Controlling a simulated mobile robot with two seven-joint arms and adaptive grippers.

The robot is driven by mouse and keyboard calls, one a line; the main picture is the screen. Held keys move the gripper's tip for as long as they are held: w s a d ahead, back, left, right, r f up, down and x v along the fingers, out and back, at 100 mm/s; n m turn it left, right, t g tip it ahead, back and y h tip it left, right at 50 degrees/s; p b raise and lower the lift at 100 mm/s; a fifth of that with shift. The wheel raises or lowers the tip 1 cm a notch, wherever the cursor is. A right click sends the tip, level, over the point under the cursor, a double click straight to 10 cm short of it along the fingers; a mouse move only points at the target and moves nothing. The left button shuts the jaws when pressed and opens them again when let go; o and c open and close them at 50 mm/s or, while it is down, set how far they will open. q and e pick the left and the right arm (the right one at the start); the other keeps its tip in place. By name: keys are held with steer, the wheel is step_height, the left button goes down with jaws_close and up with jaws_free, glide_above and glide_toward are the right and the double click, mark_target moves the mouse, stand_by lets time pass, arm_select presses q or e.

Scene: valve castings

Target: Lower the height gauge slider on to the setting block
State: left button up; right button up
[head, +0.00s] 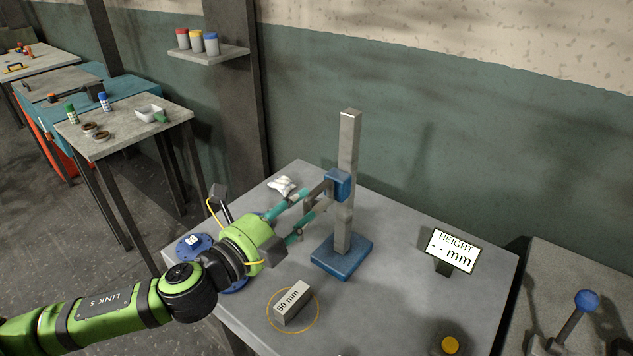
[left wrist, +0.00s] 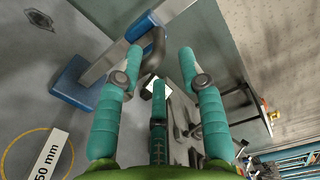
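The height gauge is a steel column (head: 349,140) on a blue base (head: 341,256). Its blue slider (head: 338,184) sits partway up the column, with a dark bent handle on its left side. The handle (left wrist: 156,48) also shows in the left wrist view. My left gripper (head: 314,201) has teal fingers spread apart at the handle, which lies between the fingertips in the left wrist view; contact cannot be told. The grey setting block (head: 291,303), marked 50 mm, lies on the table inside a yellow ring, front left of the base. My right gripper is out of view.
A display (head: 450,250) reading "HEIGHT --mm" stands on the table (head: 400,300) at right. A yellow knob (head: 450,345) is at the front edge. A white crumpled cloth (head: 282,185) lies behind my gripper. Blue discs (head: 193,245) lie at left.

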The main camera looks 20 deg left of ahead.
mark_target(306, 199)
arm_select(q)
steer(key=p+x, duration=0.3)
steer(key=x, duration=0.3)
steer(key=shift+w, duration=0.15)
steer(key=shift+w+d, duration=0.15)
steer(key=shift+w, duration=0.25)
steer(key=shift+c, duration=0.4)
jaws_close()
steer(key=shift+f, duration=0.1)
